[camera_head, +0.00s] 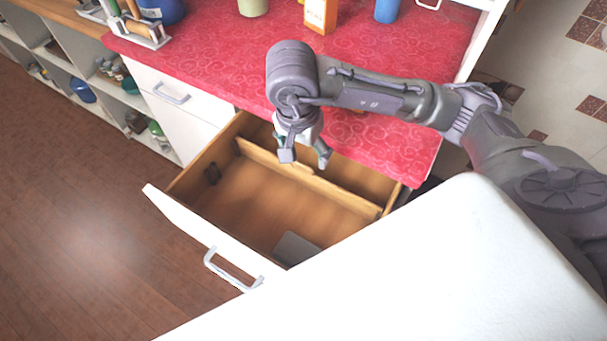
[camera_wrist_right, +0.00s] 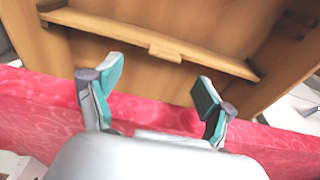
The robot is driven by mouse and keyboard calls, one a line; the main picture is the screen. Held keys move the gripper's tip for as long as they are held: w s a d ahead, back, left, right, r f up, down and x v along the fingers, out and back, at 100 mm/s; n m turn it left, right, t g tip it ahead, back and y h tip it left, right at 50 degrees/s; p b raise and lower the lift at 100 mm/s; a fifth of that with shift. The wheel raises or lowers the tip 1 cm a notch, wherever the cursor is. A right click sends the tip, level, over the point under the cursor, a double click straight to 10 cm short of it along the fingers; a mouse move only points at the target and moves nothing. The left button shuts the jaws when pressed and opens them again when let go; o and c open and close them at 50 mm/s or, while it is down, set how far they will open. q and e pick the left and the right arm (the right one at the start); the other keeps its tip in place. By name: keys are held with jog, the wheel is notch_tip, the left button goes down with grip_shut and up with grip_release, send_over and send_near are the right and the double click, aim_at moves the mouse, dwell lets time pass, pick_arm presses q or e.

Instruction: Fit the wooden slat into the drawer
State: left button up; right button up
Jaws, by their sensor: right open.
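The wooden slat (camera_head: 345,193) stands on edge across the open drawer (camera_head: 235,205), spanning between its side walls like a divider. In the right wrist view the slat (camera_wrist_right: 110,32) has a small raised tab at its middle, and its ends meet dark holders on the drawer walls. I cannot tell whether it is fully seated. My right gripper (camera_head: 305,157) is open and empty over the back part of the drawer, near the slat's tab. In the right wrist view its fingers (camera_wrist_right: 155,85) are apart with nothing between them. My left gripper is not in view.
A grey flat object (camera_head: 296,248) lies in the drawer's front part. Another dark holder (camera_head: 212,174) sits on the left wall. The red counter (camera_head: 210,45) overhangs the drawer's back, with an orange box (camera_head: 320,15) and blue cup (camera_head: 387,10) at its far side.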

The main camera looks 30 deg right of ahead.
aim_at(304, 165)
jog(key=shift+w+d+f+p, duration=0.1)
jog(key=shift+w+f+p, duration=0.1)
jog(key=shift+f, duration=0.8)
jog(key=shift+w+d+f+p, duration=0.1)
jog(key=shift+w+f+p, duration=0.1)
jog(key=shift+f, duration=0.75)
jog(key=shift+w+d+f+p, duration=0.1)
jog(key=shift+w+f+p, duration=0.1)
jog(key=shift+f, duration=0.8)
grip_shut()
jog(key=shift+r, duration=0.1)
